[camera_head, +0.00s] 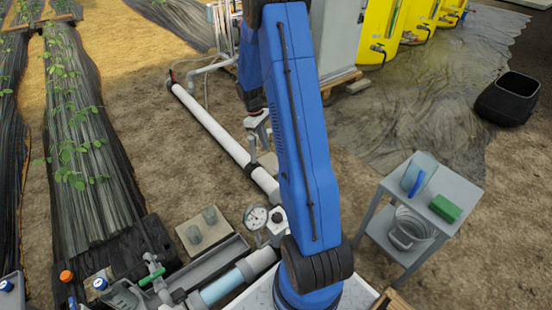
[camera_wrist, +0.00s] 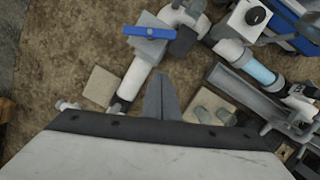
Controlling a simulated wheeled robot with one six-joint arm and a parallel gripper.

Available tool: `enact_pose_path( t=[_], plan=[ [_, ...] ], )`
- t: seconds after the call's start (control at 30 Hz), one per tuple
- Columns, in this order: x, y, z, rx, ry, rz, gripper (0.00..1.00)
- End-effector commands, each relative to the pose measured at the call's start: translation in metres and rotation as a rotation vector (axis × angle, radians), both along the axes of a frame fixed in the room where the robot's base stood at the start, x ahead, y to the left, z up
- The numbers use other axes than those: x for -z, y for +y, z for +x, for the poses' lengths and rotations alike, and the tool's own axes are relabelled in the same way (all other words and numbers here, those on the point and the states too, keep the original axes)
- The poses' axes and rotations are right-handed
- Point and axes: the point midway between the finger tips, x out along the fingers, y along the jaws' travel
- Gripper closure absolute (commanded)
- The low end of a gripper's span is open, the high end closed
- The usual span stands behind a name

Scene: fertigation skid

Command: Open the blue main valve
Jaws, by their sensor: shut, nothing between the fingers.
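The blue main valve handle (camera_wrist: 150,32) shows at the top of the wrist view, a flat blue bar lying across a white pipe (camera_wrist: 136,78) at an angle to it. In the head view I cannot make the handle out; my blue arm covers part of the pipe line (camera_head: 215,130). My gripper (camera_wrist: 161,78) is shut and empty, its dark fingers together below the handle in the wrist view and apart from it in the picture. In the head view my gripper (camera_head: 256,135) hangs over the pipe, left of my arm.
A pressure gauge (camera_head: 255,217) stands near the pipe's lower end. Grey trough and valve fittings (camera_head: 152,275) lie at lower left. A small grey table (camera_head: 445,190) with a green block (camera_head: 445,207) stands right. Yellow tanks (camera_head: 385,25) and a black bin (camera_head: 508,98) are farther back.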

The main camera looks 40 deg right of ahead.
Motion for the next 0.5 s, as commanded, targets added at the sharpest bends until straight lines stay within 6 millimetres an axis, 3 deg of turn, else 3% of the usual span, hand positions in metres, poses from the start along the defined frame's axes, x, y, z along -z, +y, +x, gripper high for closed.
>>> enact_pose_path(
  t=[0.17,0.5],
  plan=[
    [0.013,-0.001,-0.002,0.002,-0.003,0.003,1.0],
    [0.07,-0.005,-0.017,0.003,0.001,0.002,1.0]
  ],
)
